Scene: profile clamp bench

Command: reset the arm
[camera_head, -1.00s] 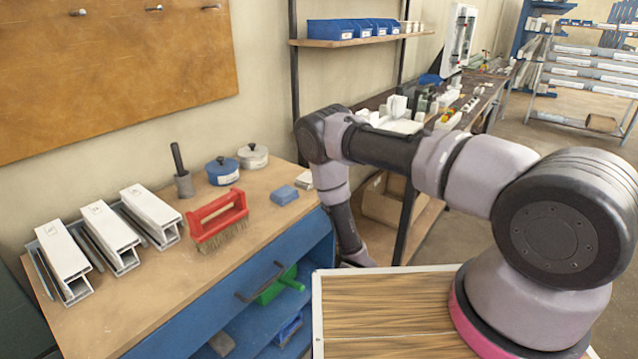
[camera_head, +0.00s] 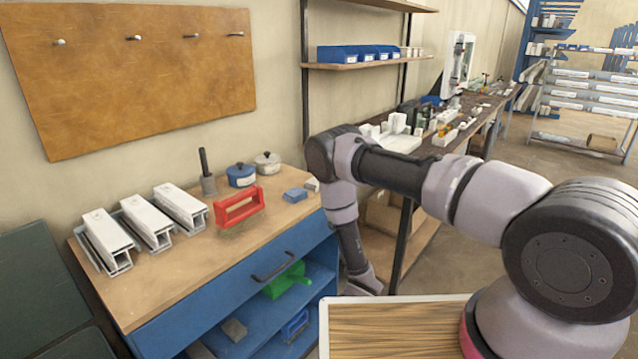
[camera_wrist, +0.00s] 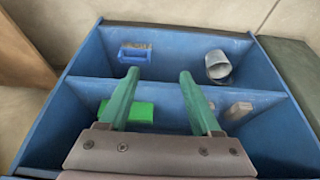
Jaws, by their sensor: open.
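My gripper shows in the wrist view (camera_wrist: 158,95) with its two green fingers spread apart and nothing between them. It faces the open shelves of the blue cabinet (camera_wrist: 85,62). My arm is folded in the head view, with its forearm hanging down to the right of the cabinet (camera_head: 190,322). The gripper's fingers are hidden in the head view.
White profiles (camera_head: 108,243), a red brush (camera_head: 238,206), a blue tin (camera_head: 241,176) and a small blue block (camera_head: 295,195) stand on the wooden top (camera_head: 180,275). A green item (camera_head: 288,281) lies on a cabinet shelf. A cluttered bench (camera_head: 455,140) stands behind my arm.

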